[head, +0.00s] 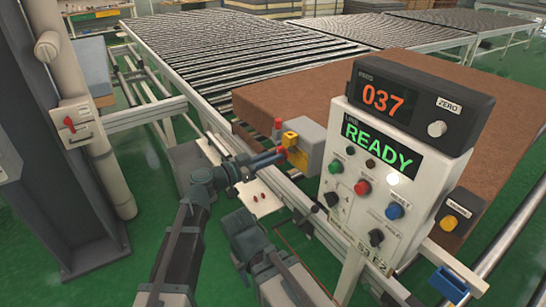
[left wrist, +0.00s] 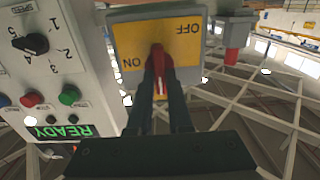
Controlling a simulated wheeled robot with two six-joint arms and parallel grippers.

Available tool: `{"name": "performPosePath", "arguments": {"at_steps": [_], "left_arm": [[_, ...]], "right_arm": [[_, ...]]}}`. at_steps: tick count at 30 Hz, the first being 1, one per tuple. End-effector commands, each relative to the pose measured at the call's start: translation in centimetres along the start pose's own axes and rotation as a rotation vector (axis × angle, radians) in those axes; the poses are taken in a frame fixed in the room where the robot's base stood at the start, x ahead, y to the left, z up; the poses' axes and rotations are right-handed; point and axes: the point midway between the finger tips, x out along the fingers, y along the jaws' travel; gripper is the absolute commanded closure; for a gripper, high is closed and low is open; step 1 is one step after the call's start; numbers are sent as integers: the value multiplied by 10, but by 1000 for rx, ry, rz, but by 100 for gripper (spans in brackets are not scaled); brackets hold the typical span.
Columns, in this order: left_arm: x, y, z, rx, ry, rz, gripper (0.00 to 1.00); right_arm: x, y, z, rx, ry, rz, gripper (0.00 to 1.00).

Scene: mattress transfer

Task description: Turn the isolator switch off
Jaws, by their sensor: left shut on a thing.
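The isolator switch is a grey box with a yellow face (head: 291,138) on the left side of the control cabinet. In the left wrist view its yellow plate (left wrist: 205,72) appears upside down, with ON at left and OFF at upper right. Its red handle (left wrist: 158,56) is between the fingers of my left gripper (left wrist: 161,82), which is shut on it. In the head view my left gripper (head: 281,154) reaches the switch from the left. The fingers hide part of the handle, so its exact setting is unclear.
The control cabinet (head: 347,202) shows READY, with several knobs and buttons. A display box (head: 420,97) reading 037 sits on top. A brown mattress (head: 300,92) lies behind, near roller conveyors (head: 215,55). Another red-handled switch (head: 69,123) is on the left pillar.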

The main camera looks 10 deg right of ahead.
Motion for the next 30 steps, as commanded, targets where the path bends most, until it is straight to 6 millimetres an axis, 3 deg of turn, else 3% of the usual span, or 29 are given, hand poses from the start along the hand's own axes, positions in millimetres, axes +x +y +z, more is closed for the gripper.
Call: {"name": "performPosePath", "arguments": {"at_steps": [11,30], "left_arm": [[0,-1,0,-123,0,0,100],[0,-4,2,-714,0,0,100]], "right_arm": [[0,0,0,0,0,0,50],[2,0,0,0,0,0,50]]}}
